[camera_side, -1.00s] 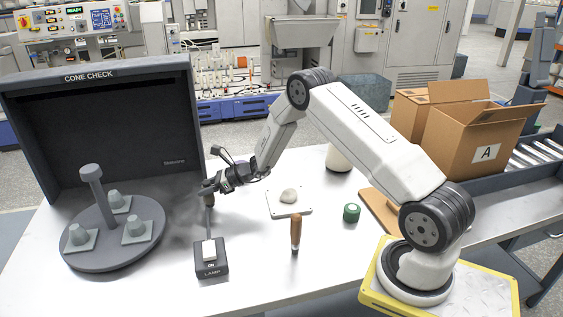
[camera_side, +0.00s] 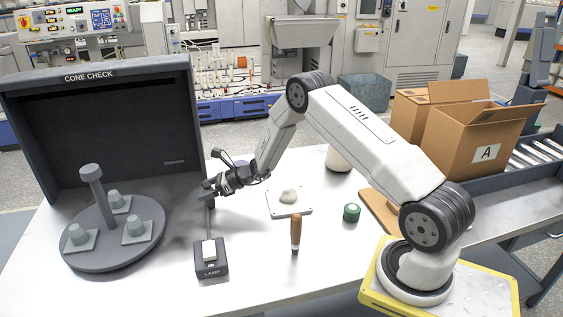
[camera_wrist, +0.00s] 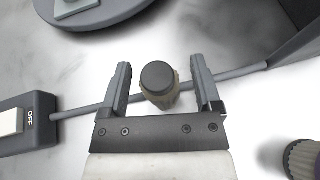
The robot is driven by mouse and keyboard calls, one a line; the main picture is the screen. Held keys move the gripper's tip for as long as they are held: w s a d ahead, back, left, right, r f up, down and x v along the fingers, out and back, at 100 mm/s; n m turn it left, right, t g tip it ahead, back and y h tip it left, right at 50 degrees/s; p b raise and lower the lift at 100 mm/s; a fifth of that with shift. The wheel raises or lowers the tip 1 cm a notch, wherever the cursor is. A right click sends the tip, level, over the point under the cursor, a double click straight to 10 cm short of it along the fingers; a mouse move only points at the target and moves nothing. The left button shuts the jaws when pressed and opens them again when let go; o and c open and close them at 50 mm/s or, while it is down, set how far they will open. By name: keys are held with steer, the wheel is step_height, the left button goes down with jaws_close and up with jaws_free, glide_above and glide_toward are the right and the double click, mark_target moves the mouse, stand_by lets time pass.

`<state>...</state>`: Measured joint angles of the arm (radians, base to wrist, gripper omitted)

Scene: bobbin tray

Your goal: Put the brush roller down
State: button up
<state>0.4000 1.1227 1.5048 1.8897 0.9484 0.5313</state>
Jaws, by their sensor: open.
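The brush roller (camera_wrist: 159,88), a short tan cylinder with a dark round end, stands between the jaws of my gripper (camera_wrist: 161,88) in the wrist view. The jaws are open, one finger on each side, with a gap visible on both sides. The roller is mostly hidden by my gripper there. The wrist view looks along the roller, so I cannot tell for sure that its base rests on the table.
A cord (camera_wrist: 84,110) runs beside the roller from the lamp switch (camera_side: 211,259), which reads OFF in the wrist view. A round disc (camera_side: 112,238) with several cones stands left. A ribbed dark-topped object (camera_wrist: 303,160) is near the wrist view's lower right. A wooden-handled tool (camera_side: 295,232) lies right.

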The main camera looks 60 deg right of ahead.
steer(key=shift+r, duration=0.1)
steer(key=shift+s+d+r, duration=0.1)
steer(key=v, duration=1.1)
steer(key=shift+s+d, duration=0.15)
steer(key=shift+s, duration=0.15)
steer(key=shift+r, duration=0.1)
steer(key=s+a+r+n+g, duration=0.2)
steer(key=s+a+n+g, duration=0.5)
steer(key=s+a+n, duration=0.35)
steer(key=s+a+r+n+h, duration=0.2)
steer(key=s+n, duration=0.3)
steer(key=n, duration=0.4)
steer(key=s+a+r+n+g+h, duration=0.1)
steer(key=s+a+r+n+h, duration=0.1)
steer(key=s+n+h, duration=0.3)
steer(key=s+a+n, duration=0.1)
steer(key=n, duration=0.3)
steer(key=shift+a+r+n+g, duration=0.3)
steer(key=shift+a+n, duration=0.05)
